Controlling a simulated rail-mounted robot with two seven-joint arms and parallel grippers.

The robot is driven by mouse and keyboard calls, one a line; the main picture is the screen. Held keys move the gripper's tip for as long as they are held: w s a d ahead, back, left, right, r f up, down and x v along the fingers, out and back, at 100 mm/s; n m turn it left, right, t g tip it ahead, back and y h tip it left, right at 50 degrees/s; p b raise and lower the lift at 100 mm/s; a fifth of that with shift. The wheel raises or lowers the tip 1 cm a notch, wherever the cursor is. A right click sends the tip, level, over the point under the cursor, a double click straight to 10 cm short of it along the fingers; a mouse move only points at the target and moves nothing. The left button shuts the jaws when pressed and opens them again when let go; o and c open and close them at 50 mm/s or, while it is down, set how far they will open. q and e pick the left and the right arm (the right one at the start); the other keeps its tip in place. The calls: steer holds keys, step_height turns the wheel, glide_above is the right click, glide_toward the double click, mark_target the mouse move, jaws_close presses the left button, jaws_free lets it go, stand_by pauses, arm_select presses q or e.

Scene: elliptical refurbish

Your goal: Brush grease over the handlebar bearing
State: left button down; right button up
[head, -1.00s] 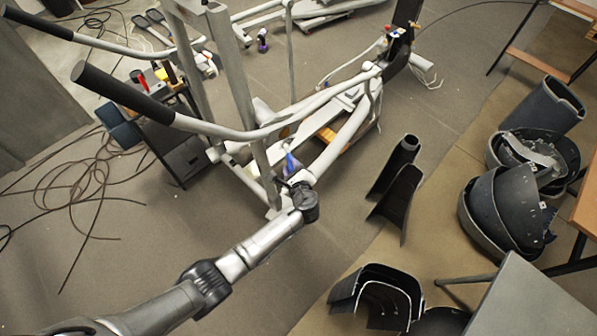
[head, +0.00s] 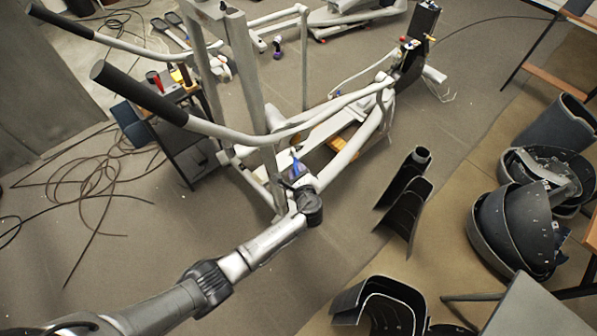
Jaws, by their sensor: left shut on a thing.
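The grey elliptical frame (head: 350,150) stands on the floor in the head view, with two handlebars ending in black grips. The near handlebar (head: 232,132) runs from its black grip (head: 138,92) towards the frame. My left arm comes in from the lower left. My left gripper (head: 296,184) is at the lower near end of the frame, beside an upright post. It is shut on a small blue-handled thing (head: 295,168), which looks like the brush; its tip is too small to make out. The handlebar bearing cannot be told apart here. My right gripper is not in view.
A dark cart with tools (head: 190,150) stands left of the frame. Loose cable (head: 90,180) lies on the floor at left. Black plastic covers (head: 405,195) and round dark shells (head: 515,225) lie at right. A grey table corner (head: 535,310) is at lower right.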

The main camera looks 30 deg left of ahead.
arm_select(q)
steer(key=shift+w+a, duration=0.3)
steer(key=shift+a, duration=0.45)
stand_by(0.3)
